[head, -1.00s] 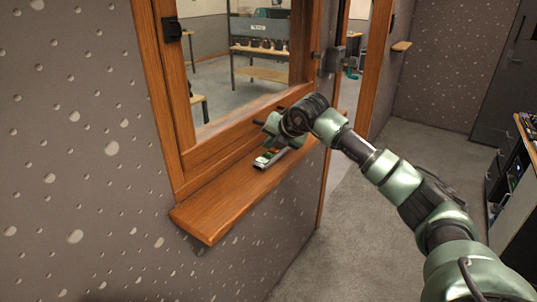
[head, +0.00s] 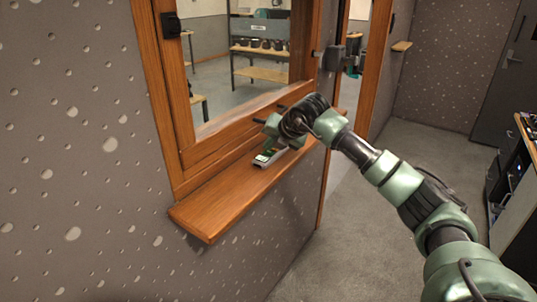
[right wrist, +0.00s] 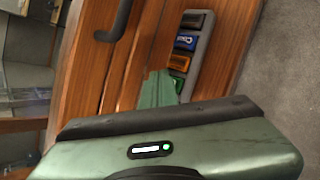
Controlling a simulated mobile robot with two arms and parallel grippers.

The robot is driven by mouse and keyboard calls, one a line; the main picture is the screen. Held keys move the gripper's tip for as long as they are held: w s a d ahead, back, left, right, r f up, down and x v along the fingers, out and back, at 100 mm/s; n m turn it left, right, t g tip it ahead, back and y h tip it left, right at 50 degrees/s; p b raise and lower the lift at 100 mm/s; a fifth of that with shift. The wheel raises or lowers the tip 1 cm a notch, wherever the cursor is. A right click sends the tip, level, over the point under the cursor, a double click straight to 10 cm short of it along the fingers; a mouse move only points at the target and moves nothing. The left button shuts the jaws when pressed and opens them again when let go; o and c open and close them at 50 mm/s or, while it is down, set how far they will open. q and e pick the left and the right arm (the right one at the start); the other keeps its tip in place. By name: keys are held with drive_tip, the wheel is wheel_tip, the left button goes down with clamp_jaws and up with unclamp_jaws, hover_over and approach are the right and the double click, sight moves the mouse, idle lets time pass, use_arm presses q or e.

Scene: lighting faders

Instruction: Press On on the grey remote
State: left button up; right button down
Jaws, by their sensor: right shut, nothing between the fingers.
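The grey remote (head: 262,162) lies on the wooden window ledge; in the head view my right gripper hides much of it. I cannot read an On label. My right gripper (head: 270,146) is shut and empty, pointing down at the remote. Its green fingers (right wrist: 158,90) overlap the button end beside the green button; I cannot tell whether they touch it. My left gripper is out of view.
The wooden ledge (head: 212,212) is bare at its near end. The window frame (head: 172,110) rises beside it, with a dark handle bar (right wrist: 118,20) close to my right gripper.

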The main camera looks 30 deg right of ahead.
sight(270, 153)
drive_tip(key=shift+f+b, duration=0.3)
drive_tip(key=shift+b, duration=0.05)
idle(0.6)
drive_tip(key=shift+r, duration=0.1)
drive_tip(key=shift+r+p, duration=0.35)
drive_tip(key=shift+r, duration=0.3)
drive_tip(key=shift+r, duration=0.1)
drive_tip(key=shift+r+p, duration=1.55)
drive_tip(key=shift+r, duration=0.9)
drive_tip(key=shift+f, duration=0.1)
